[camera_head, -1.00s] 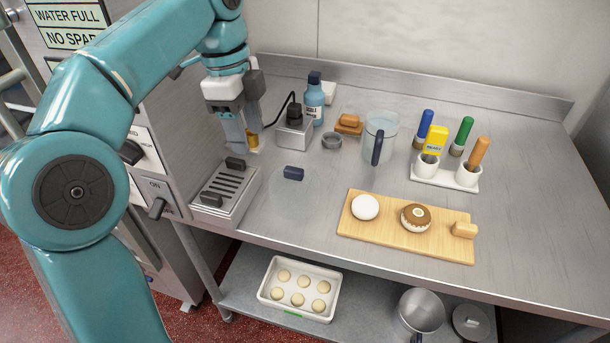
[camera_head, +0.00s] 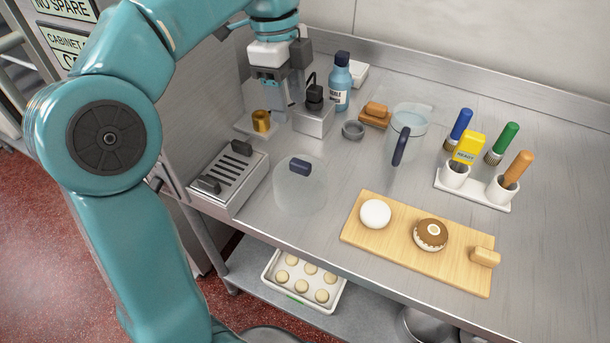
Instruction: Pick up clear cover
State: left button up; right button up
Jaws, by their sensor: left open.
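The clear cover (camera_head: 298,195) is a see-through round dome with a dark blue handle on top. It stands on the steel counter (camera_head: 335,185), left of the wooden board. My left gripper (camera_head: 274,108) is open and empty, farther back on the counter and to the left of the cover, apart from it. Its fingers point down near a small brass cup (camera_head: 260,122). My right gripper is not in view.
A slotted grey unit (camera_head: 229,181) stands left of the cover. A wooden board (camera_head: 385,249) with a white ball and a brown-topped bun lies to its right. A clear jug (camera_head: 409,122), blue bottle (camera_head: 340,88) and brush holder (camera_head: 472,189) stand behind. Counter around the cover is mostly clear.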

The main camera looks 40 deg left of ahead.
pick_arm(q)
jog(key=b, duration=0.2)
send_over(300, 162)
jog(key=f, duration=0.8)
jog(key=shift+s+a+f, duration=0.1)
jog(key=shift+s+a, duration=0.2)
jog(key=shift+a, duration=0.1)
jog(key=shift+s+d+f, duration=0.15)
jog(key=shift+s+f, duration=0.15)
jog(key=shift+f, duration=0.15)
jog(key=f, duration=0.2)
jog(key=w+f, duration=0.1)
jog(key=f, duration=0.1)
jog(key=shift+d+f, duration=0.2)
jog(key=shift+f, duration=0.45)
grip_shut()
